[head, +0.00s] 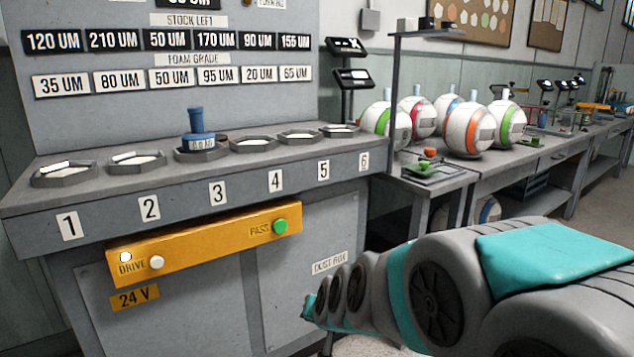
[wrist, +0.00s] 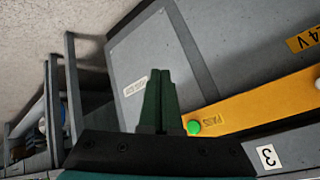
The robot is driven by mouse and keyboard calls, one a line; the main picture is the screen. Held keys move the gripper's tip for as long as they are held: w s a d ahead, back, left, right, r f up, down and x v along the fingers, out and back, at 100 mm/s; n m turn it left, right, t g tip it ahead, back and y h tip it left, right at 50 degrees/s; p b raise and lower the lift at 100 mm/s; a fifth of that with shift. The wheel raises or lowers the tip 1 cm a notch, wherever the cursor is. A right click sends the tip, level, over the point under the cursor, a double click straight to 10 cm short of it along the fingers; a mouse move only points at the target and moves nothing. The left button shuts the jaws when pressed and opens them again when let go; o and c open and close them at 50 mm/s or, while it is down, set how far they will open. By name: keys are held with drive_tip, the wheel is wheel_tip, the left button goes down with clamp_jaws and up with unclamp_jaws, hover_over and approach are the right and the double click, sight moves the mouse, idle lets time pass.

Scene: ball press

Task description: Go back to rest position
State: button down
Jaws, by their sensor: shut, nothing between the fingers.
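My gripper (wrist: 160,98) shows in the wrist view as two dark green fingers closed together, with nothing between them. It is in front of the grey machine cabinet, close to the yellow panel (head: 205,243) in that picture, and I cannot tell whether it touches anything. In the head view my arm reaches in from the right; the fingers are not clearly visible there. The yellow panel carries a green PASS button (head: 280,226) and a white DRIVE button (head: 156,262). The green button also shows in the wrist view (wrist: 194,128).
The machine's ledge has several numbered trays; a blue-handled piece (head: 197,128) stands in tray 3 (head: 201,154). A side bench (head: 430,185) with a pole and shelf stands to the right. Several striped balls (head: 466,131) sit behind it. Floor shows at the far right.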

drive_tip(key=s+d+g+h, duration=0.1)
drive_tip(key=s+d+g, duration=0.2)
drive_tip(key=s, duration=0.8)
drive_tip(key=s+d+f+n+g+h, duration=0.1)
drive_tip(key=s+d+g, duration=0.2)
drive_tip(key=s+d, duration=0.4)
drive_tip(key=s+d+n+g+h, duration=0.1)
drive_tip(key=s+d+g, duration=0.2)
drive_tip(key=s, duration=1.2)
drive_tip(key=d, duration=0.2)
drive_tip(key=shift+d+f+g+p, duration=0.3)
drive_tip(key=shift+d+g+p, duration=0.1)
